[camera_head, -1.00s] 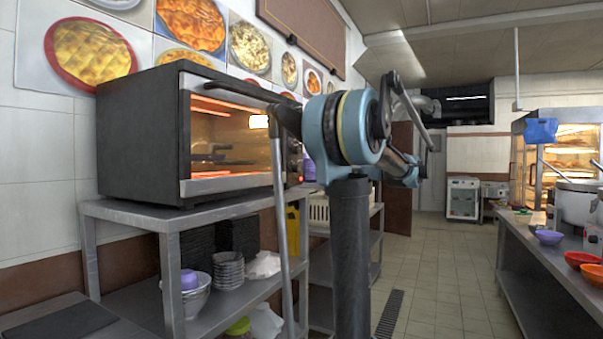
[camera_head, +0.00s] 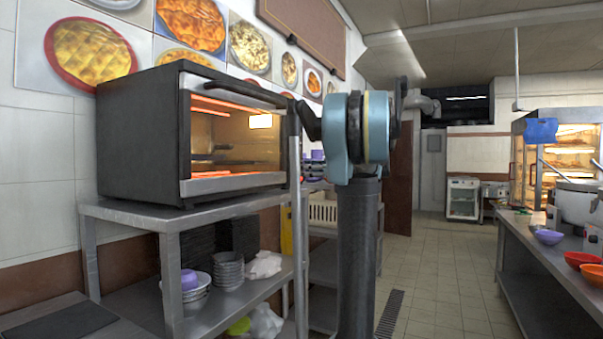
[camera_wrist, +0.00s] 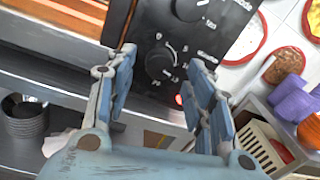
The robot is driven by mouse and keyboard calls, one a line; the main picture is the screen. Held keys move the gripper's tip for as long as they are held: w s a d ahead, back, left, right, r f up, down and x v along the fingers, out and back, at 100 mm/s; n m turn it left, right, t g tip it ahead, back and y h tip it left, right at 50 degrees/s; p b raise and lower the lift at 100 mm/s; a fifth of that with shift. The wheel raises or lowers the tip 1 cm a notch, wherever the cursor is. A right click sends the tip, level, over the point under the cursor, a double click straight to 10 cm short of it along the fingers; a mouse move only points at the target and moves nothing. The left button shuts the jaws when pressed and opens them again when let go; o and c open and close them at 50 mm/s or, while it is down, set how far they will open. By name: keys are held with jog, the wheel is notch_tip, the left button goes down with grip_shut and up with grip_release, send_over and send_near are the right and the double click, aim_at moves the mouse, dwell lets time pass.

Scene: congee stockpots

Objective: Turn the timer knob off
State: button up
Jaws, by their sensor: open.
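The oven (camera_head: 140,135) stands on a metal shelf in the head view, its door shut and its heating elements glowing orange. In the wrist view its black control panel (camera_wrist: 143,22) shows a round black knob (camera_wrist: 160,62) with white marks around it, and a second knob (camera_wrist: 188,8) at the top edge. I cannot read which is the timer knob. My gripper (camera_wrist: 163,58) is open, its two fingers on either side of the lower knob in the picture; contact cannot be told. A small red light (camera_wrist: 179,99) glows below that knob. My arm hides the panel in the head view.
The metal shelf (camera_head: 125,211) holds bowls (camera_head: 228,272) and bags on its lower level. A pale basket (camera_wrist: 262,145) and purple items (camera_wrist: 295,100) are right of my gripper in the wrist view. A counter (camera_head: 530,260) stands at right, with open floor between.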

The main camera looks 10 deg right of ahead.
jog(key=shift+x, duration=1.3)
jog(key=c, duration=1.1)
jog(key=shift+n, duration=0.4)
jog(key=n, duration=1.5)
jog(key=n+y, duration=0.1)
jog(key=n, duration=0.6)
jog(key=shift+s+f+g, duration=0.1)
jog(key=shift+f+g, duration=0.3)
jog(key=shift+n, duration=0.4)
